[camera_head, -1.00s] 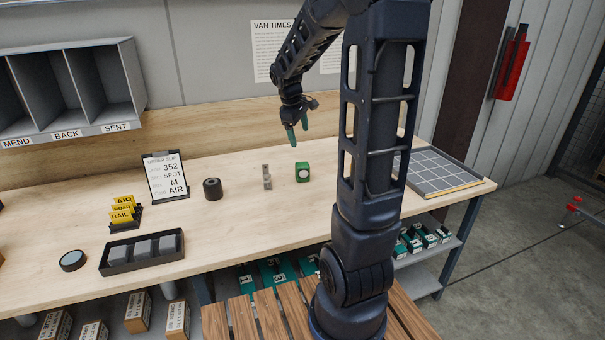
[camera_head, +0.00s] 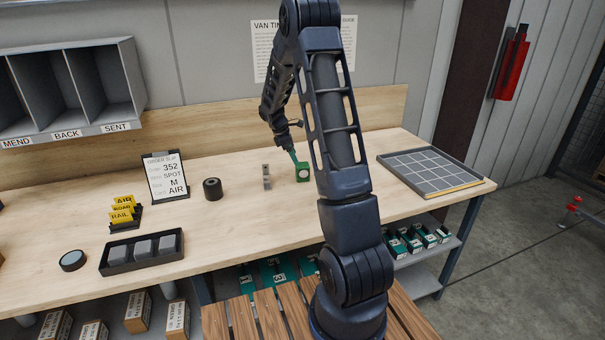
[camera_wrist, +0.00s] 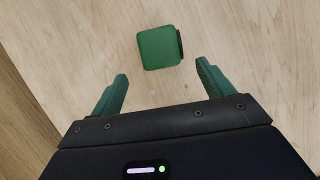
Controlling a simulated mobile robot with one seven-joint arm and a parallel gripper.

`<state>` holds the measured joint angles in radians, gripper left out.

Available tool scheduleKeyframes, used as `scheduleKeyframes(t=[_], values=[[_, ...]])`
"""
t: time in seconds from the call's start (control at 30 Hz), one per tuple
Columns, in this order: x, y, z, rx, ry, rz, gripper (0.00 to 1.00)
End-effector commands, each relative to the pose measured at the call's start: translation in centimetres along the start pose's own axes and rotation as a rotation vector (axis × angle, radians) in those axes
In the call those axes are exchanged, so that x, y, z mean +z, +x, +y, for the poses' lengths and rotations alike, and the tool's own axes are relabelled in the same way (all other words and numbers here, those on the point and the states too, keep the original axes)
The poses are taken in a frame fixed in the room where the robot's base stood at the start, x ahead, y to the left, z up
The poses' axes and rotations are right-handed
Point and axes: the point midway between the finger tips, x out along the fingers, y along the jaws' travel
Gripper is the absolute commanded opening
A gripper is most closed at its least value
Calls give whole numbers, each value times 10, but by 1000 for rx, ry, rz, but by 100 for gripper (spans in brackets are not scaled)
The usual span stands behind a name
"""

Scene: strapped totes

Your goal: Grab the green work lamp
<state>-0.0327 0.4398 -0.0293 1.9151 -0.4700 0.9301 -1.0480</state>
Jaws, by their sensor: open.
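The green work lamp (camera_head: 303,173) is a small green block with a round pale face, standing on the wooden bench. In the wrist view the lamp (camera_wrist: 159,48) shows from above, with a dark rim on its right side. My gripper (camera_head: 294,157) is just behind and above the lamp in the head view, partly hidden by my arm. In the wrist view my gripper (camera_wrist: 162,84) is open, its two green fingers apart and empty. The lamp lies ahead of the fingertips, roughly in line with the gap between them.
A small grey metal part (camera_head: 267,177) stands close left of the lamp, with a black roll (camera_head: 212,189) further left. An order slip stand (camera_head: 166,177) and a black tray (camera_head: 112,262) are at left. A gridded tray (camera_head: 466,187) lies at right.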

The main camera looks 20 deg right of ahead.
Motion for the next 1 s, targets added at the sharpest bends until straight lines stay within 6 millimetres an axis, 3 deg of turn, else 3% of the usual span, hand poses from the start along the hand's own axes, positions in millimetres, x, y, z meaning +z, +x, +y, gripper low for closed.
scheduleKeyframes(t=[0.3,0.57,1.0], values=[[1,43,-1,-3,3,0,80],[2,55,-1,-1,3,0,80],[8,101,-1,0,3,1,80]])
